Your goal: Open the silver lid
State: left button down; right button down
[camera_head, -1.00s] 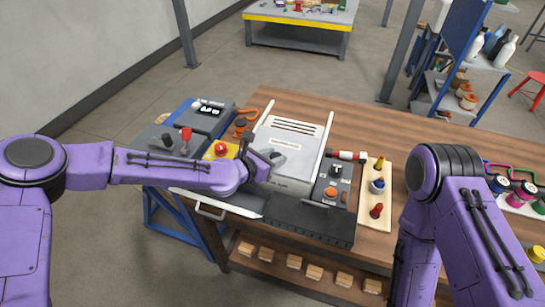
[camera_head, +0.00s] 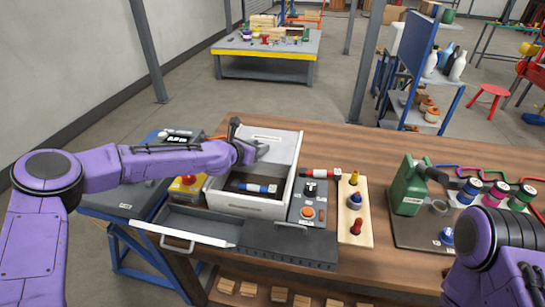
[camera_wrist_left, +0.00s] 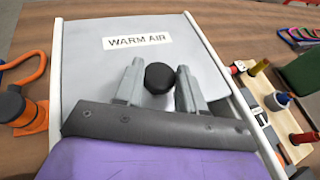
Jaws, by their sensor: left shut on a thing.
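The silver lid (camera_head: 280,145) is pushed toward the back of its white box (camera_head: 247,206), so the front of the box is open from above. A blue, white and black cylinder (camera_head: 255,187) lies inside. My left gripper (camera_head: 260,150) is over the lid. In the left wrist view its two fingers (camera_wrist_left: 160,80) are shut around a black round knob (camera_wrist_left: 160,77) on the lid (camera_wrist_left: 90,72), below a "WARM AIR" label. My right gripper is out of view; only my right arm shows.
An open grey drawer tray (camera_head: 190,226) juts out at the table's front. A control panel with an orange button (camera_head: 307,212) and a wooden peg tray (camera_head: 355,212) stand right of the box.

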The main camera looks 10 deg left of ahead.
pick_arm(q)
jog(key=shift+w, duration=0.15)
jog(key=c, duration=0.7)
grip_release()
jog(key=v, duration=1)
jog(key=shift+s+a+r, duration=0.1)
jog(key=shift+s+a, duration=0.05)
jog(key=shift+s, duration=0.1)
